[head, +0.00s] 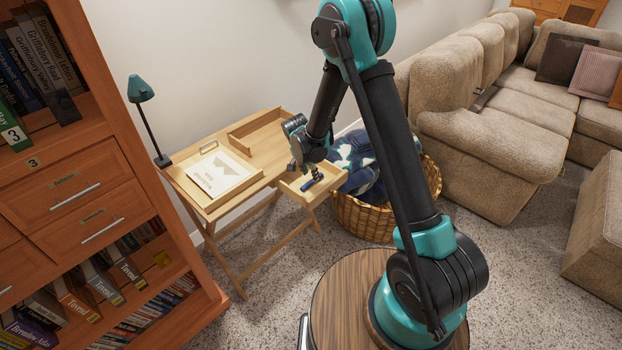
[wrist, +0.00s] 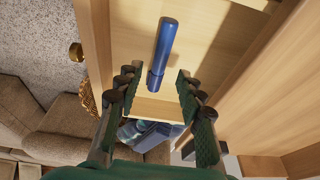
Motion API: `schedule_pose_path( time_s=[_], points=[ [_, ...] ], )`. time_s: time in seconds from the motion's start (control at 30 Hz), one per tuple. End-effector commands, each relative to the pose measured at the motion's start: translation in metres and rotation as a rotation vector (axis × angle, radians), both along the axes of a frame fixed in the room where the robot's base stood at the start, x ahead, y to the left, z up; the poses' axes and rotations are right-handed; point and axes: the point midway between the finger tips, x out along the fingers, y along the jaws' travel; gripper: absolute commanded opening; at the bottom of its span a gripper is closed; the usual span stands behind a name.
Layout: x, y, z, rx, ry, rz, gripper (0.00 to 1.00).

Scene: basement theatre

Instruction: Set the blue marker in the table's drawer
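The blue marker (head: 313,181) shows over the pulled-out drawer (head: 331,184) of the light wooden table (head: 262,155). In the wrist view the marker (wrist: 162,50) appears inside the drawer, over its pale floor, lengthwise and slightly tilted in the picture. My gripper (head: 301,166) is just above the drawer, pointing down. In the wrist view the gripper (wrist: 155,75) is open, with its two fingers apart on either side of the marker's near end. Clear gaps show between marker and fingers. Whether the marker rests fully on the drawer floor is hard to tell.
A book (head: 222,174) lies on the tabletop, and a teal lamp (head: 144,100) stands at its left. A wicker basket (head: 365,217) with blue cloth is close beside the drawer. A bookcase (head: 100,190) stands left, a beige sofa (head: 500,130) right. Carpet in front is clear.

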Motion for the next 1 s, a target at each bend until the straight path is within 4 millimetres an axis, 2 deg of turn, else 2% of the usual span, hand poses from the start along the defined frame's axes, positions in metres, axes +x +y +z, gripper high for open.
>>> schedule_pose_path(
  time_s=[0.2,0.4,0.73,0.87,1.0],
  points=[
    [-0.01,0.007,0.04,0.0,0.0,0.001,0.38],
    [-0.016,0.01,0.066,0.0,0.0,0.0,0.38],
    [-0.018,0.011,0.079,0.0,0.0,0.001,0.38],
    [-0.023,-0.008,0.091,0.004,0.005,0.026,0.38],
    [-0.037,-0.053,0.119,0.011,0.012,0.097,0.38]
  ],
)
